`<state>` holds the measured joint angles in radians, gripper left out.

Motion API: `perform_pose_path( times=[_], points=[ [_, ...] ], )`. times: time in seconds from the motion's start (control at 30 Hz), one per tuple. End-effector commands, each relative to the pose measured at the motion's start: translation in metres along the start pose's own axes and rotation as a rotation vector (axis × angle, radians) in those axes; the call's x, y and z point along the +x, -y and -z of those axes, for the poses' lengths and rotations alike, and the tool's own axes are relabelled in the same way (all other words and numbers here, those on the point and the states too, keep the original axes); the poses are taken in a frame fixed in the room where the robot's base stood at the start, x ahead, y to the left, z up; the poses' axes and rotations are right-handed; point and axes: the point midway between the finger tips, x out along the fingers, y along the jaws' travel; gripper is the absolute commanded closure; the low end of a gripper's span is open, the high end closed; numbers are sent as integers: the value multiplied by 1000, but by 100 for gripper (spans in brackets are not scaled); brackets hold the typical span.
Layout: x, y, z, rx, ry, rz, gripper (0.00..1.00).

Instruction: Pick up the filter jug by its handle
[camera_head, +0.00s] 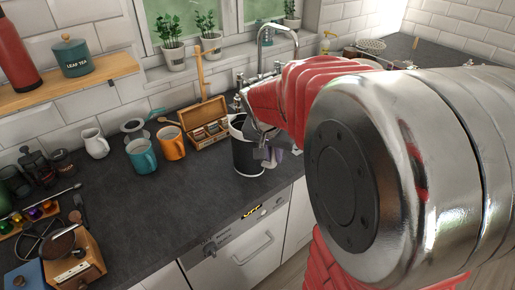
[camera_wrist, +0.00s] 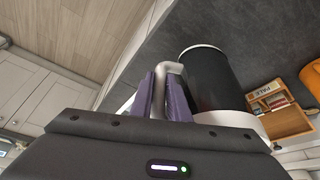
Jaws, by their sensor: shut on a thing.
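The filter jug (camera_head: 246,156) is a dark cylinder with a pale rim and a pale base, near the front edge of the slate worktop. In the wrist view the jug (camera_wrist: 208,82) shows its light handle (camera_wrist: 169,68) on the side toward my gripper. My gripper (camera_wrist: 166,95) has its two purple fingers on either side of this handle, shut on it. In the head view my gripper (camera_head: 268,154) is at the right side of the jug, partly hidden by my arm. I cannot tell whether the jug's base touches the worktop.
An open wooden tea box (camera_head: 205,122) stands just behind the jug. An orange mug (camera_head: 171,143), a teal mug (camera_head: 141,156) and a white pitcher (camera_head: 95,143) stand to the left. The sink tap (camera_head: 279,45) is behind.

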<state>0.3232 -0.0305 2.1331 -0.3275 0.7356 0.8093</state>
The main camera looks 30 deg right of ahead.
Motion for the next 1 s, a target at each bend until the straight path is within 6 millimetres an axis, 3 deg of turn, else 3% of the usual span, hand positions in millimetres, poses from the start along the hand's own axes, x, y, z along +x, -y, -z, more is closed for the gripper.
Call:
perform_pose_path(
  times=[0.27, 0.73, 1.0],
  points=[
    [-14, 0, 7, 2, -5, 2, 100],
    [-82, 1, 35, 2, -4, 3, 100],
    [-94, 0, 39, 1, -1, 1, 100]
  ],
)
